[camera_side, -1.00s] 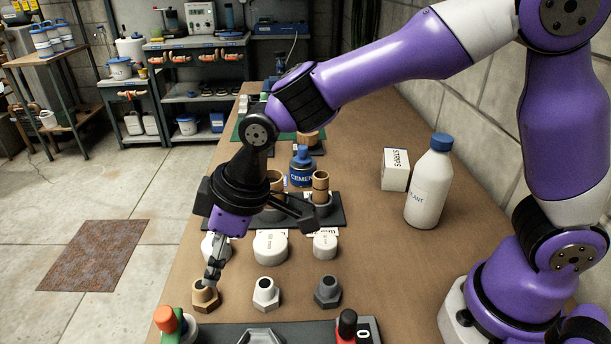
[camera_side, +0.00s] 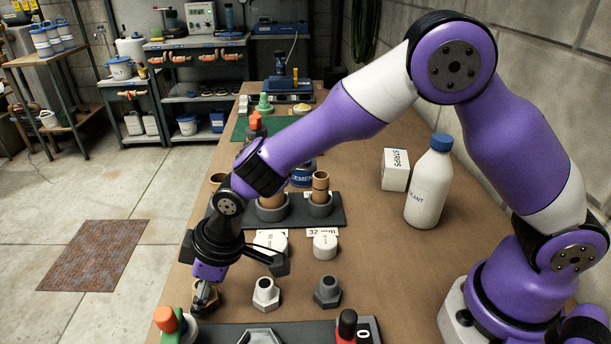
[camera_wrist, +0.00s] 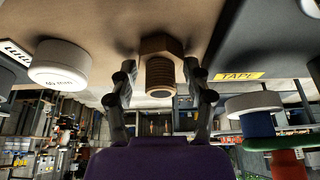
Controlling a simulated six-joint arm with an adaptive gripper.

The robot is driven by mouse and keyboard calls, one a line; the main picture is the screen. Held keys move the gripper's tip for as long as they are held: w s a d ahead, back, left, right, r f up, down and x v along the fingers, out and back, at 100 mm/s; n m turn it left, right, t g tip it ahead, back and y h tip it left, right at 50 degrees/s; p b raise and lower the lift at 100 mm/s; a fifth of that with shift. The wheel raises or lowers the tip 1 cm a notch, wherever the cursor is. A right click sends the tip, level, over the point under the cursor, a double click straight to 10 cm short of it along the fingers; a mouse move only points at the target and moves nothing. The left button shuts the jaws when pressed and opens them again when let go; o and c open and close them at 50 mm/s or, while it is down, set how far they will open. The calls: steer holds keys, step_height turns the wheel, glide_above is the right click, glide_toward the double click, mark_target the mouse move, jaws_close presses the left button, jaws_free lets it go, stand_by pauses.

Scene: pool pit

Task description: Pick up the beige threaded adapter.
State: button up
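The beige threaded adapter (camera_wrist: 160,74) has a hex collar and a threaded end. It shows upside down in the wrist view, with its base on the table and its threaded end towards my gripper (camera_wrist: 160,82). My gripper is open, with one finger on each side of the adapter and small gaps to it. In the side view my gripper (camera_side: 205,296) is low at the near left, its fingers over the adapter, which is mostly hidden. A white adapter (camera_side: 265,294) and a grey adapter (camera_side: 327,292) stand to the right.
White round caps (camera_side: 324,243) stand behind the adapters. An orange-topped item (camera_side: 167,320) is close in front of my gripper, beside a dark tray (camera_side: 224,334). A white bottle (camera_side: 429,185) and a box (camera_side: 396,169) stand farther right. The table's left edge is near.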

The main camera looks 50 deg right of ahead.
steer(key=c, duration=0.4)
steer(key=shift+c, duration=0.2)
